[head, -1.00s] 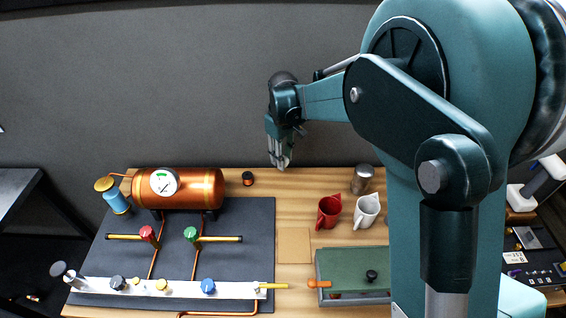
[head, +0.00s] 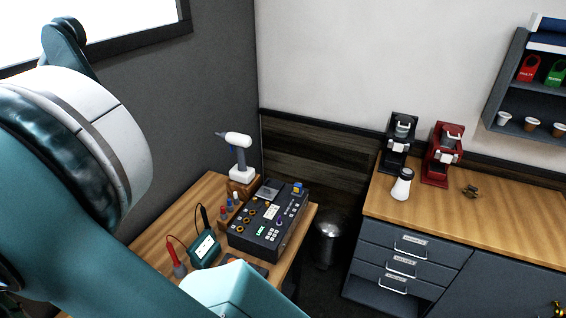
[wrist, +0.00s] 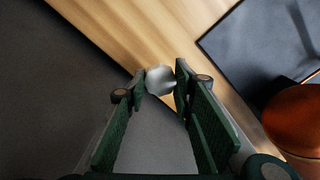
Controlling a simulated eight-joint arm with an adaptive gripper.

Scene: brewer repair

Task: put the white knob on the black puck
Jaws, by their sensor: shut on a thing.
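In the wrist view my gripper (wrist: 160,82) is shut on a whitish rounded thing, the white knob (wrist: 160,79), held between the fingertips. Its image is blurred, so its exact tilt is hard to tell. Below the gripper the wooden tabletop (wrist: 130,35) shows. I do not see the black puck in either present view. The head view does not show my gripper, only my arm at the left.
The wrist view shows a dark mat (wrist: 255,45) and the copper boiler (wrist: 298,118) at the right. In the head view a black control box (head: 268,222), a green meter (head: 205,248) and a handheld tool (head: 240,155) stand on a bench. A wooden-topped cabinet (head: 440,212) is at the right.

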